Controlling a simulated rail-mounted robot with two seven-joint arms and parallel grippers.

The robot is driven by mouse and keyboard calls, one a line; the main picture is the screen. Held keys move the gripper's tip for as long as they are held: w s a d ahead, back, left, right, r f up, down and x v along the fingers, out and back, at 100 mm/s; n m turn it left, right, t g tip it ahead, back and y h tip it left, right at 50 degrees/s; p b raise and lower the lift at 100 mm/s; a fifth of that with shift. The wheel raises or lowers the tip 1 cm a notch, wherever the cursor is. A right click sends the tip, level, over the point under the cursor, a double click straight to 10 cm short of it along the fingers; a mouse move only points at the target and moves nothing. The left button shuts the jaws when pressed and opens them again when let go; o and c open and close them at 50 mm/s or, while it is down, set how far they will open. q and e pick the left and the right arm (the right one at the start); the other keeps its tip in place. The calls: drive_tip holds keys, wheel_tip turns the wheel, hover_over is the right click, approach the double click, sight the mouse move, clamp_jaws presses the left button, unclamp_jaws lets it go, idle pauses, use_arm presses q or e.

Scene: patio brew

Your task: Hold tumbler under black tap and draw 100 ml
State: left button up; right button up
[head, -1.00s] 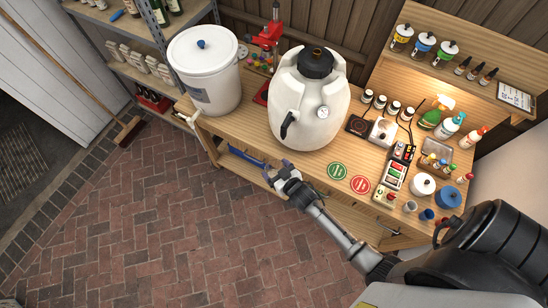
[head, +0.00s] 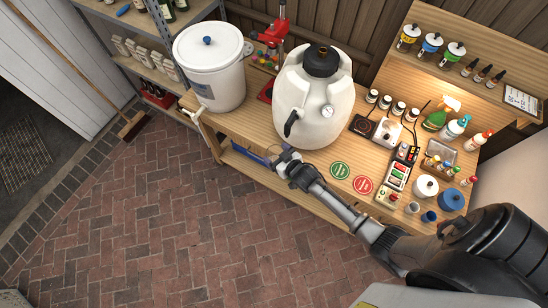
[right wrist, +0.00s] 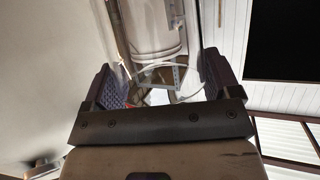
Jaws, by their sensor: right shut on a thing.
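The white fermenter (head: 314,100) stands on the wooden bench with a dark lid and a round gauge. Its black tap (head: 291,123) points down at the front left. My right gripper (head: 283,158) is just below the tap in the head view, at the bench's front edge. In the right wrist view it (right wrist: 165,92) is shut on a clear tumbler (right wrist: 160,76), with a dark finger on each side. My left gripper is not in view.
A white lidded bucket (head: 210,75) stands left of the fermenter. A green coaster (head: 340,170) and a red coaster (head: 362,185) lie to its right, near several bottles and jars. A red bottle capper (head: 279,40) is behind. The brick floor in front is clear.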

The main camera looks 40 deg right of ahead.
sight(282, 149)
drive_tip(key=shift+w+d+f, duration=0.25)
drive_tip(key=shift+d+f, duration=0.05)
drive_tip(key=shift+d, duration=0.25)
drive_tip(key=shift+w+d+f, duration=0.2)
drive_tip(key=shift+d+f, duration=0.05)
drive_tip(key=shift+d, duration=0.3)
drive_tip(key=shift+w+d, duration=0.3)
drive_tip(key=shift+d, duration=0.55)
drive_tip(key=shift+w+d, duration=0.3)
drive_tip(key=shift+d, duration=0.55)
drive_tip(key=shift+d, duration=0.1)
drive_tip(key=shift+s+a+r+p, duration=0.1)
drive_tip(key=shift+s+a+p, duration=0.2)
drive_tip(key=shift+a, duration=0.35)
drive_tip(key=shift+s+a+p, duration=0.15)
drive_tip(key=shift+a+p, duration=0.1)
drive_tip(key=shift+a, duration=0.4)
drive_tip(key=shift+s+a, duration=0.3)
drive_tip(key=shift+a, duration=0.55)
drive_tip(key=shift+s+a, duration=0.3)
drive_tip(key=shift+a, duration=0.5)
drive_tip(key=shift+s+a, duration=0.3)
drive_tip(key=shift+a, duration=0.55)
